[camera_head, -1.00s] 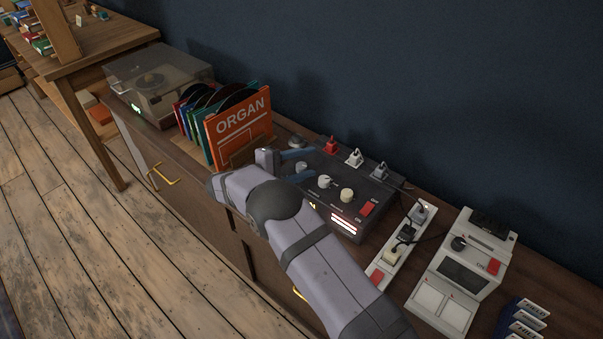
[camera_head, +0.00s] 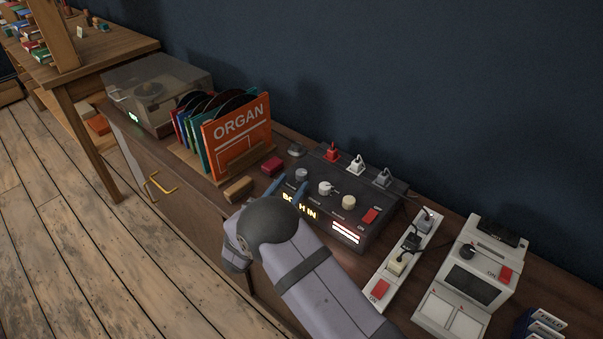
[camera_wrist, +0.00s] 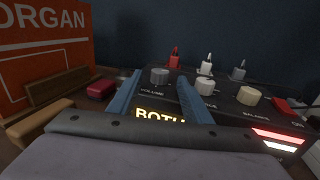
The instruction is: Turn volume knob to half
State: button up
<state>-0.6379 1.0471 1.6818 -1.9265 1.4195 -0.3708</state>
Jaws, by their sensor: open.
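The amplifier (camera_head: 327,215) is a dark box with several knobs and a lit display. Its grey volume knob (camera_head: 301,174) is at the left end of the knob row; in the wrist view the knob (camera_wrist: 159,76) sits above the word VOLUME. My gripper (camera_head: 291,183) has blue fingers, open, at the amplifier's front left. In the wrist view the fingers (camera_wrist: 160,82) lie either side of the line to the knob, which shows between their tips. I see no contact with it. The knob's pointer is too small to read.
A white knob (camera_head: 325,188) and a cream knob (camera_head: 349,202) stand to the right, with a red switch (camera_head: 371,215). Plugs rise behind. An orange ORGAN record sleeve (camera_head: 240,137), a red block (camera_head: 272,166) and a wooden block (camera_head: 239,188) are left. A power strip (camera_head: 409,249) lies right.

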aim_at(299, 177)
jog(key=shift+p+x, duration=0.45)
jog(key=shift+x, duration=2.85)
jog(key=shift+c, duration=0.4)
jog(key=c, duration=1)
